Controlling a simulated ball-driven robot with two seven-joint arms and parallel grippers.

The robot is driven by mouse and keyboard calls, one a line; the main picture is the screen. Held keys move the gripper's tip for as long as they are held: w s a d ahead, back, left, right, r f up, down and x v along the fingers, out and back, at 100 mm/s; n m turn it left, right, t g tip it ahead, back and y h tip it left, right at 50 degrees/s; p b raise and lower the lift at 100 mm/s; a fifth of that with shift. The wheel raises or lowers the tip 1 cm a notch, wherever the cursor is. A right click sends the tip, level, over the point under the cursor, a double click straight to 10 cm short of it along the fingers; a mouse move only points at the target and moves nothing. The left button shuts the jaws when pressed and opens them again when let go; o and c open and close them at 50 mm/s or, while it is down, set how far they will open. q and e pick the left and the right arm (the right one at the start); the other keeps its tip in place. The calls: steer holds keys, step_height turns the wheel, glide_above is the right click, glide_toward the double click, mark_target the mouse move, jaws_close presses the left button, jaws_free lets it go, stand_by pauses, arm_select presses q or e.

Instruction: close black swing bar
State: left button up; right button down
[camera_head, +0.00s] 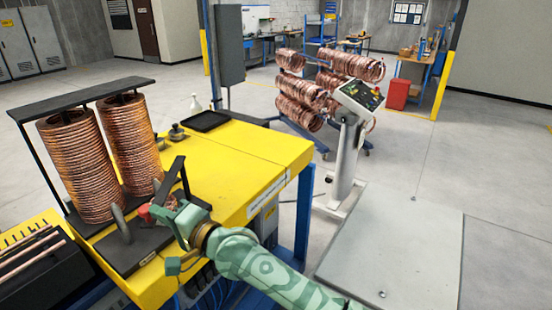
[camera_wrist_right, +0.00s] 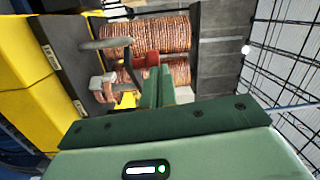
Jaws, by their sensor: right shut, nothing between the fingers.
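Two copper tube coils (camera_head: 75,165) (camera_head: 130,145) stand upright on a dark base plate on the yellow bench. A long flat black bar (camera_head: 80,97) lies across above them, with a thin black post at its left. A shorter black bar (camera_head: 171,177) stands tilted at the right of the coils; I cannot tell which is the swing bar. My right gripper (camera_head: 163,211) is shut and empty, low in front of that shorter bar. In the right wrist view its green fingers (camera_wrist_right: 158,88) point at a red block (camera_wrist_right: 152,58), contact unclear. My left gripper is out of view.
A grey curved handle (camera_head: 120,222) rises from the base plate close to my right gripper. A black tray (camera_head: 208,121) lies at the bench's back. A control panel on a stand (camera_head: 357,97) is beyond the bench. The bench's right part is clear.

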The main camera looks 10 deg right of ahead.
steer(key=shift+a, duration=0.7)
steer(key=shift+s+d, duration=0.1)
steer(key=shift+d, duration=0.05)
